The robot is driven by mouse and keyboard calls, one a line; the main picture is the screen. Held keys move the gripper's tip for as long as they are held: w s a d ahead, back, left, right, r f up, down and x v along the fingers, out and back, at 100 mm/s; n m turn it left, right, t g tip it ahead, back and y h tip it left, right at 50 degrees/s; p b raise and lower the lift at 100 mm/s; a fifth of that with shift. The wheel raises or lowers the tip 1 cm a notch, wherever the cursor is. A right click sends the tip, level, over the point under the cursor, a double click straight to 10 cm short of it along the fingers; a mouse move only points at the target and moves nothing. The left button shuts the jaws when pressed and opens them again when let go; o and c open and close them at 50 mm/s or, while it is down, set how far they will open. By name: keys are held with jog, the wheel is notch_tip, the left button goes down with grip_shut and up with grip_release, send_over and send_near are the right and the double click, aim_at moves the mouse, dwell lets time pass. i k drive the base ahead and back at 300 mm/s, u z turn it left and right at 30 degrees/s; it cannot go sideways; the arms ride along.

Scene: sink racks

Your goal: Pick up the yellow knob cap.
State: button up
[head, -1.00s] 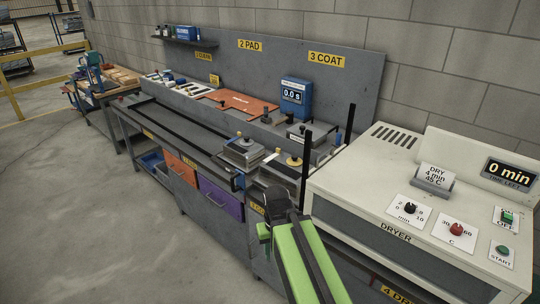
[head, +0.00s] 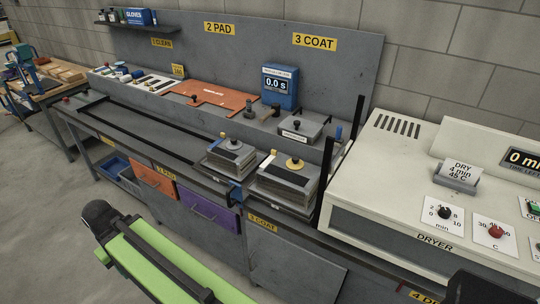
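A yellow round cap with a small dark knob (head: 295,163) sits on top of the right-hand of two grey block stacks at the front of the bench. It looks like the yellow knob cap. A second small yellow piece (head: 222,136) shows by the dark knob on the left-hand stack (head: 232,158), too small to make out. My green and black arm crosses the lower left, well apart from the stacks. I cannot make out gripper fingers anywhere in the head view.
The white dryer (head: 400,190) stands right of the stacks. A dark upright post (head: 326,185) rises beside the right stack. Behind are a grey lidded box (head: 300,131), a blue timer (head: 279,87) and an orange pad (head: 212,97). Floor at the left is clear.

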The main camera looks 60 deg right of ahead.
aim_at(295, 163)
jog(key=z, duration=0.3)
jog(key=i, duration=1.3)
jog(key=z, duration=0.7)
jog(key=k, duration=0.8)
jog(key=z, duration=0.2)
jog(key=i, duration=0.85)
jog(key=u, duration=0.05)
